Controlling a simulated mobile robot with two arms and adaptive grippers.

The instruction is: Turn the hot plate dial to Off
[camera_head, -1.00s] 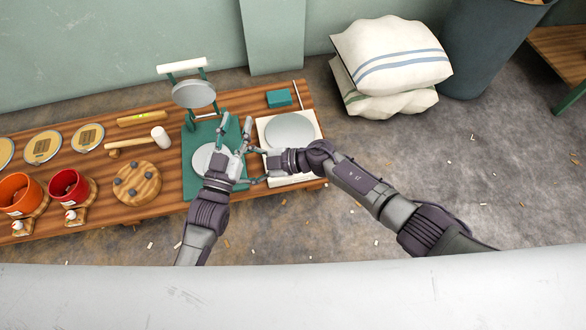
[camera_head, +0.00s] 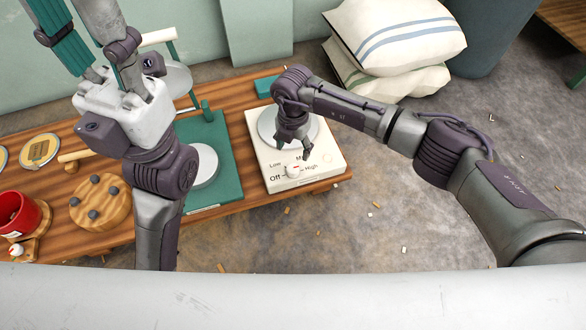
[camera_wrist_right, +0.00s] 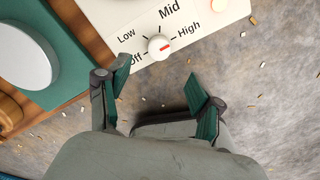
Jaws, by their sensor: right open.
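The hot plate (camera_head: 325,158) is a white box with a round grey plate on top, right of the green press. Its white dial (camera_head: 294,171) is on the front, among the labels Off, Low, Mid and High. In the right wrist view the dial (camera_wrist_right: 158,46) has a red mark pointing toward High. My right gripper (camera_head: 301,150) is above the front of the hot plate. In the right wrist view its fingers (camera_wrist_right: 158,82) are spread and empty, short of the dial. My left gripper (camera_head: 78,22) is raised at the upper left, its fingertips cut off by the frame edge.
A green-based press (camera_head: 228,170) stands left of the hot plate, partly behind my left arm. A round wooden piece with dark pegs (camera_head: 101,203) and a red pot (camera_head: 17,217) are farther left. Sacks (camera_head: 395,40) lie behind right.

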